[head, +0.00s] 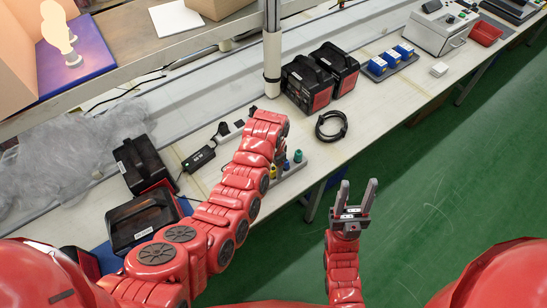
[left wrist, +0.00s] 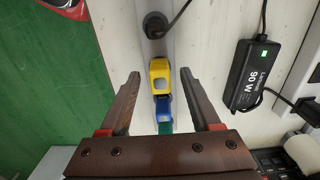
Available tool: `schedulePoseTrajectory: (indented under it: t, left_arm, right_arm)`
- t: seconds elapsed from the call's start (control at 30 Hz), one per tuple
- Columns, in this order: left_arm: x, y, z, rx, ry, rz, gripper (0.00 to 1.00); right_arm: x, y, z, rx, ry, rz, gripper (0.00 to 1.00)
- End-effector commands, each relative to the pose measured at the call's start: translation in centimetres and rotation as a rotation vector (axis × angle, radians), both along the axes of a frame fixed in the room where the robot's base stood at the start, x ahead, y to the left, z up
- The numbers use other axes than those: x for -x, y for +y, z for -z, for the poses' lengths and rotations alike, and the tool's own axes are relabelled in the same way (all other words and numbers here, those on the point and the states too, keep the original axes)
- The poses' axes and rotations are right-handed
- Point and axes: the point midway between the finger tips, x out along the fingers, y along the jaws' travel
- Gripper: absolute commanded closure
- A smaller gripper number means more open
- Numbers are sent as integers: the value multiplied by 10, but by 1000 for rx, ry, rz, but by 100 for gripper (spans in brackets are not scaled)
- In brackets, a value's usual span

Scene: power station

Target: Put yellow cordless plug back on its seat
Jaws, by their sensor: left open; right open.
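The yellow plug (left wrist: 160,75) shows in the left wrist view between the two fingers of my left gripper (left wrist: 160,88). The fingers are open, one on each side, with gaps to the plug. A blue plug (left wrist: 163,107) and a green one (left wrist: 165,127) line up behind it. In the head view the left gripper (head: 279,157) is over a grey strip (head: 290,172) on the table, and the yellow plug (head: 265,174) is partly hidden by my arm. I cannot tell whether it is seated. My right gripper (head: 355,197) is open and empty over the green floor.
A black power adapter (head: 198,158) with a cable lies left of the left gripper. A coiled black cable (head: 331,126) and black-red battery units (head: 308,83) stand farther back. A post (head: 272,50) rises at the table's rear. Floor at right is clear.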

Motion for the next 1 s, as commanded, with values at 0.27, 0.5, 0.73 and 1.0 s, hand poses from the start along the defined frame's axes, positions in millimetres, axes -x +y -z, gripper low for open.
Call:
schedulePoseTrajectory:
  t: [0.27,0.5,0.73,1.0]
  left_arm:
    - [-3,-1,-34,3,-10,-1,36]
    - [-1,1,-98,3,-1,-3,36]
    - [-1,1,-141,2,0,-2,36]
    - [0,1,-166,1,0,-2,36]
  right_arm:
    - [0,0,15,0,0,0,50]
    - [0,0,-20,0,-1,0,50]
    - [0,0,-47,0,0,0,50]
    - [0,0,-56,0,0,0,50]
